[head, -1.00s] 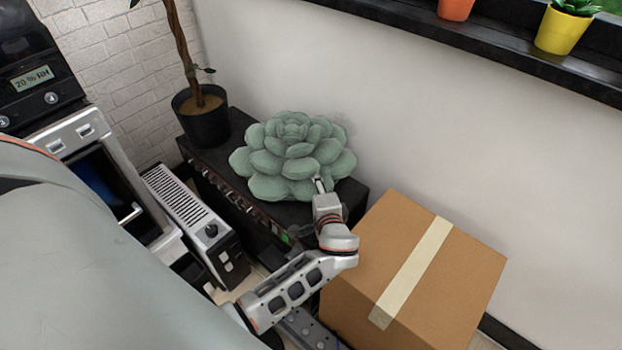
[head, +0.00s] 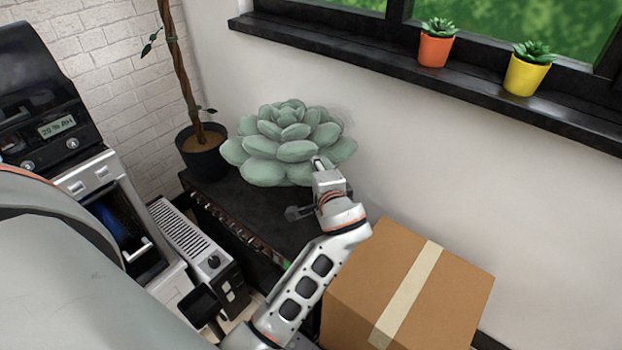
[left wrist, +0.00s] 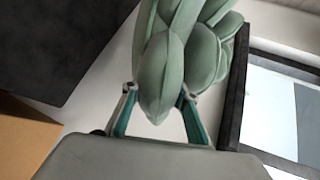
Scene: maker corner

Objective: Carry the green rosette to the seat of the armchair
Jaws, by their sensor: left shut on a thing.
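The green rosette (head: 285,145), a large succulent-shaped cushion with thick pale leaves, is in the middle of the head view, above the black cabinet. My left gripper (head: 318,165) is at its lower right side. In the left wrist view one leaf of the rosette (left wrist: 180,50) sits between the two fingers of my left gripper (left wrist: 157,95), which is shut on it. The rosette hides its own far side and part of the wall. The armchair is not recognisable in either view. My right gripper is not in view.
The black cabinet (head: 235,205) has a potted plant (head: 203,165) at its left end. A taped cardboard box (head: 455,290) stands to the right. A window sill (head: 330,38) with two small potted succulents runs above. Machines with a display (head: 60,125) stand at left.

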